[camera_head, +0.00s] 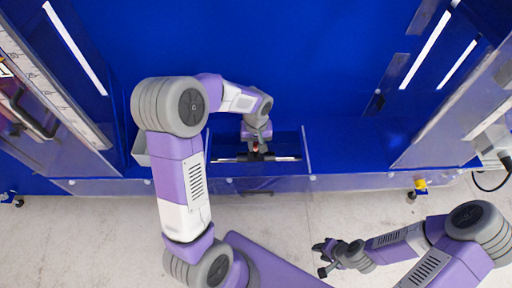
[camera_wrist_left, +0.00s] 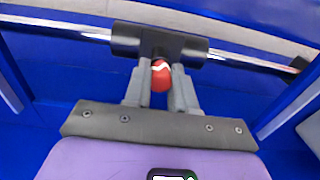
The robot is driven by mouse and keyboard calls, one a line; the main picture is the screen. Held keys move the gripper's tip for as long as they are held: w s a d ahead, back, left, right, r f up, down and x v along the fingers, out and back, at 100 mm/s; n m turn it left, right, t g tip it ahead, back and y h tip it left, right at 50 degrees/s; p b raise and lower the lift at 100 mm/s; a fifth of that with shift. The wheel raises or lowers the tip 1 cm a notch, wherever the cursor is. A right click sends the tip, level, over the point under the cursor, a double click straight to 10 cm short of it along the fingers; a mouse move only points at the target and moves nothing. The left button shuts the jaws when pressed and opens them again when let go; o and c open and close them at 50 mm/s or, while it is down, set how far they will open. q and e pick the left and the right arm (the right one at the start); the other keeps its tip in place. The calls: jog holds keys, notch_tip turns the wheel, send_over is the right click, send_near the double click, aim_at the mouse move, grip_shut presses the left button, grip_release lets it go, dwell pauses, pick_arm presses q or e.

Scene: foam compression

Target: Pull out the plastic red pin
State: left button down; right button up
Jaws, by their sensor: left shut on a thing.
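The red pin (camera_wrist_left: 161,76) shows in the left wrist view as a rounded red tip with a white mark, below a black cylindrical holder (camera_wrist_left: 160,42) on a metal rod. My left gripper (camera_wrist_left: 161,88) has its grey fingers on both sides of the pin, shut on it. In the head view the left gripper (camera_head: 256,147) is at the rod (camera_head: 228,159) inside a blue recess, and the pin is only a tiny reddish spot there. My right gripper (camera_head: 322,258) is at the lower middle right, away from the machine, over the floor. Its fingers look apart, with nothing between them.
The blue recess (camera_head: 305,150) has side walls close around my left gripper. A grey bin (camera_head: 140,148) is on its left. A clear panel with a ruler stands at the far left. The floor in front is open.

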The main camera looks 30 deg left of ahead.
aim_at(256, 144)
pick_arm(q)
jog(key=shift+r+p, duration=2.3)
jog(key=shift+r, duration=0.75)
